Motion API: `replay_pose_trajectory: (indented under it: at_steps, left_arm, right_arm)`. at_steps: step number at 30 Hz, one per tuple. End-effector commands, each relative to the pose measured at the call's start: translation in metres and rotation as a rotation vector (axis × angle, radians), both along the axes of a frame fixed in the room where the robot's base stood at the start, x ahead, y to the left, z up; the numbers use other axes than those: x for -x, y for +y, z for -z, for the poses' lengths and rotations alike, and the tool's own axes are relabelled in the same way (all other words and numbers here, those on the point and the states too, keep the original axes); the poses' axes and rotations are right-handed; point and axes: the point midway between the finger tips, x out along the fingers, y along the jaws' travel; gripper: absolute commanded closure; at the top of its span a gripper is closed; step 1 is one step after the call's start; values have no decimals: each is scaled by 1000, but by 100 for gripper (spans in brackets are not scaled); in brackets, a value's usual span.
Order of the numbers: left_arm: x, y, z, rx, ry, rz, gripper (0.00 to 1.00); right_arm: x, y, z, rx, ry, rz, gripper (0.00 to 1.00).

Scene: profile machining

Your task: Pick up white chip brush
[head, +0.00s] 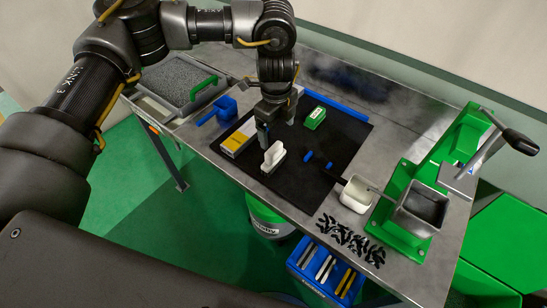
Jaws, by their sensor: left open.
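A white object that looks like the chip brush (272,156) stands on the black mat (330,135) on the metal workbench. My left gripper (264,138) points down just above and behind the brush, at its left. Its jaws are open, and no object shows between them. I cannot tell whether a finger touches the brush. My right gripper is not in view.
A yellow and white box (236,144) lies left of the brush. A green box (315,118) is behind it on the right. A white cup (356,194) and a green lever machine (440,180) stand at the right. Black chips (350,240) lie near the front edge.

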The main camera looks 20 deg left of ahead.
Motion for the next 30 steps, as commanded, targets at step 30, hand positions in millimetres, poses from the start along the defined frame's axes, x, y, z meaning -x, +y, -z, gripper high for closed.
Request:
replay_pose_trajectory:
  at_steps: [30]
  left_arm:
    - [-1,10,65,-32,8,-33,11]
  right_arm:
    - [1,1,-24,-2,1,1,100]
